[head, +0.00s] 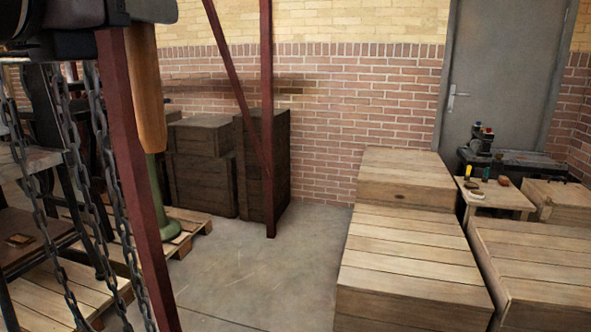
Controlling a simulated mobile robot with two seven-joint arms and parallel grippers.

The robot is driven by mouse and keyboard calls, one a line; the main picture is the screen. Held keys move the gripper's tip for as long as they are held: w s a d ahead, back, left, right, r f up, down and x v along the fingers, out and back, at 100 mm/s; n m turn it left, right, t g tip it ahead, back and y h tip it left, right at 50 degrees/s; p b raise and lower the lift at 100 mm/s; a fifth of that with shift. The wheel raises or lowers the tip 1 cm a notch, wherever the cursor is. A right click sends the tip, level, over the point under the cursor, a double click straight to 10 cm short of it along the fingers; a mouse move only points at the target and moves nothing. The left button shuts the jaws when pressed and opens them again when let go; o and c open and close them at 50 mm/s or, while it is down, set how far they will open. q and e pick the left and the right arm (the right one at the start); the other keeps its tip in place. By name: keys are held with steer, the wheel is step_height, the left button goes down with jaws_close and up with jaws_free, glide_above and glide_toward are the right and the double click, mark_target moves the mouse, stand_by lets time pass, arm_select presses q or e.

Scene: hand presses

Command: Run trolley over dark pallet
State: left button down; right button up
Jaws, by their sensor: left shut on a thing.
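My left gripper (78,42) is a dark shape at the top left, cut by the frame edge. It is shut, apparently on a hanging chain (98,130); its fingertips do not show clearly. Several steel chain strands hang below it, beside a dark red steel post (132,170). The trolley that the chains would belong to is not in view. No clearly dark pallet shows. A light slatted pallet (62,285) lies at the lower left, and another pallet (190,230) lies behind the post. My right gripper is not in view.
Dark crates (205,165) stand against the brick wall, behind a red frame leg (267,120). A green pedestal (160,200) stands at the left pallet. Light wooden crates (410,260) fill the right, near a grey door (500,75). The concrete floor (255,275) between is clear.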

arm_select(q)
steer(key=s+d+b, duration=0.1)
steer(key=s+d, duration=0.1)
steer(key=d, duration=0.5)
steer(key=shift+a+r, duration=0.1)
steer(key=shift+a, duration=0.1)
steer(key=c, duration=0.6)
jaws_free()
steer(key=shift+w+d, duration=0.1)
steer(key=shift+w, duration=0.05)
steer(key=shift+b, duration=0.3)
